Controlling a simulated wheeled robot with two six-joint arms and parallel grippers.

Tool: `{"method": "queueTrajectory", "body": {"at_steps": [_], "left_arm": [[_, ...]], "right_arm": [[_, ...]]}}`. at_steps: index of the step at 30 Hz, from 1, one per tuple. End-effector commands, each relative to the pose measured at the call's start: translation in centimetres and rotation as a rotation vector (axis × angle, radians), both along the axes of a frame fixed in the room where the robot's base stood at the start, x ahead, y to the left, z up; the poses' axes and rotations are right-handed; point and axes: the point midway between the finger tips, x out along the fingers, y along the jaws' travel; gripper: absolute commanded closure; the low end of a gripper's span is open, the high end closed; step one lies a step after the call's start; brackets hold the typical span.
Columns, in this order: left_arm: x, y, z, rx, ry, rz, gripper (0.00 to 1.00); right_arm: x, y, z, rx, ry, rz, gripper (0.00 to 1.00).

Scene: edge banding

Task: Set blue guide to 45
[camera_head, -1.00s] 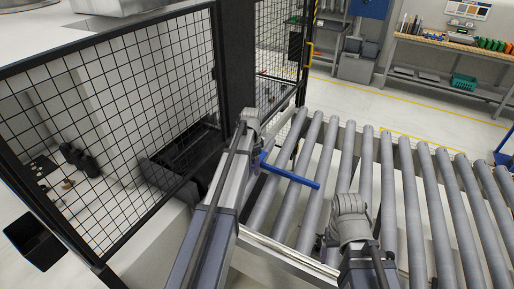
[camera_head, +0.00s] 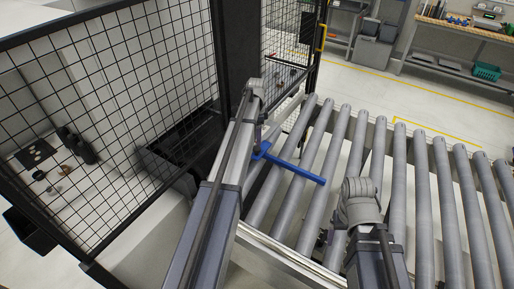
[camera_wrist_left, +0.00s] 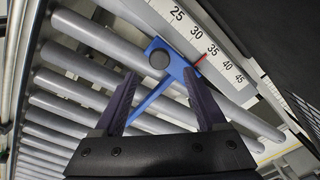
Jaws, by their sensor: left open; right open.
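The blue guide (camera_head: 298,171) is a T-shaped blue bar lying over the rollers in the head view. In the left wrist view the blue guide (camera_wrist_left: 178,72) has a dark round knob (camera_wrist_left: 160,59) on its head. Its red pointer (camera_wrist_left: 201,60) is near 35 on the white scale (camera_wrist_left: 219,55); 45 is farther along, lower right. My left gripper (camera_wrist_left: 163,86) is open, its two dark fingers on either side of the blue bar. I cannot tell whether they touch it. My right gripper (camera_head: 323,239) is mostly hidden by its wrist above the rollers.
The roller conveyor (camera_head: 398,180) fills the middle and right. A black mesh fence (camera_head: 165,65) stands close to my left arm. A workbench (camera_head: 450,30) with a green basket (camera_head: 487,72) is at the back right. Open floor lies behind the conveyor.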

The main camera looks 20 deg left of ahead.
Motion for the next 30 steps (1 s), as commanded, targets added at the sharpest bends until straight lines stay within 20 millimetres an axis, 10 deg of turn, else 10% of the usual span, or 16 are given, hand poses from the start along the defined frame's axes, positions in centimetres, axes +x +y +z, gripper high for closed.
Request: {"method": "queueTrajectory", "body": {"at_steps": [13, 25, 30], "left_arm": [[0.0, 0.0, -6.0, 0.0, 0.0, 0.0, 0.26], [0.0, 0.0, -6.4, 0.0, 0.0, 0.0, 0.26], [0.0, 0.0, -6.4, 0.0, 0.0, 0.0, 0.44]], "right_arm": [[0.0, 0.0, -6.0, -0.001, -0.001, 0.007, 0.2], [0.0, 0.0, -6.4, -0.001, -0.001, 0.01, 0.2], [0.0, 0.0, -6.4, -0.001, -0.001, 0.01, 0.2]]}}
